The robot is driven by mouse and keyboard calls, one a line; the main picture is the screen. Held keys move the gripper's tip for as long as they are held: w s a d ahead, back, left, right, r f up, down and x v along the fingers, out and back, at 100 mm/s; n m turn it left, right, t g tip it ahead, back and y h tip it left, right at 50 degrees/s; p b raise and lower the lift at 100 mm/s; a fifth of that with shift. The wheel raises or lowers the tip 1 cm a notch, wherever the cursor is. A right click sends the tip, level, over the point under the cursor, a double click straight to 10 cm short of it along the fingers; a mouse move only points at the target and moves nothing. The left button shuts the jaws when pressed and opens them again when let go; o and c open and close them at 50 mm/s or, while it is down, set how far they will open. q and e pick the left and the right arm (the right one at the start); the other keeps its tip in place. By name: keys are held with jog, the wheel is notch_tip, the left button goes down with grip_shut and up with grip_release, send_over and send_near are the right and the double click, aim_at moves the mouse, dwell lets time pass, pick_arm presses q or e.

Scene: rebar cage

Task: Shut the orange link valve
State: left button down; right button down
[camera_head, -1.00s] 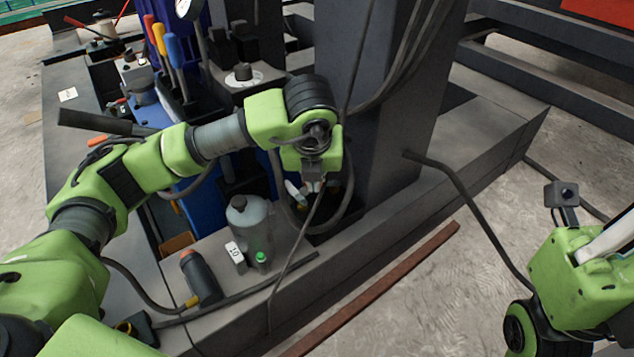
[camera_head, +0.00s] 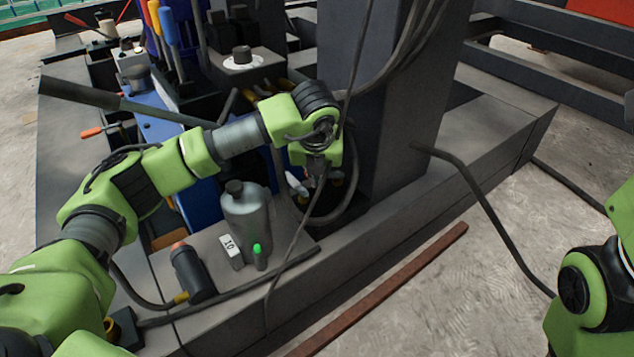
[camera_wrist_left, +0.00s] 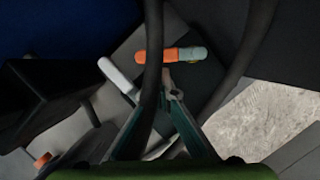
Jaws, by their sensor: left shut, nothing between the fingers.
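In the left wrist view, a short handle, orange on its left part and grey-teal on its right, (camera_wrist_left: 160,55) lies crosswise just beyond my left gripper (camera_wrist_left: 170,95). It looks like the orange link valve. A dark hose passes in front of its middle. A white lever (camera_wrist_left: 118,75) sits to its left. My left gripper is shut with nothing held. In the head view my left gripper (camera_head: 316,172) points down beside the dark post, among hoses; the orange handle cannot be made out there. Contact with the handle cannot be told. My right gripper is out of view.
A grey bottle (camera_head: 245,212), a green-capped vial (camera_head: 259,255) and a dark cylinder (camera_head: 191,270) stand on the ledge. A thick dark post (camera_head: 385,110) rises right of the gripper. A loose hose (camera_head: 300,243) hangs past it.

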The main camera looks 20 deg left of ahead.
pick_arm(q)
jog(key=shift+w, duration=0.2)
jog(key=shift+a, duration=0.15)
dwell(0.3)
jog(key=shift+m, duration=0.3)
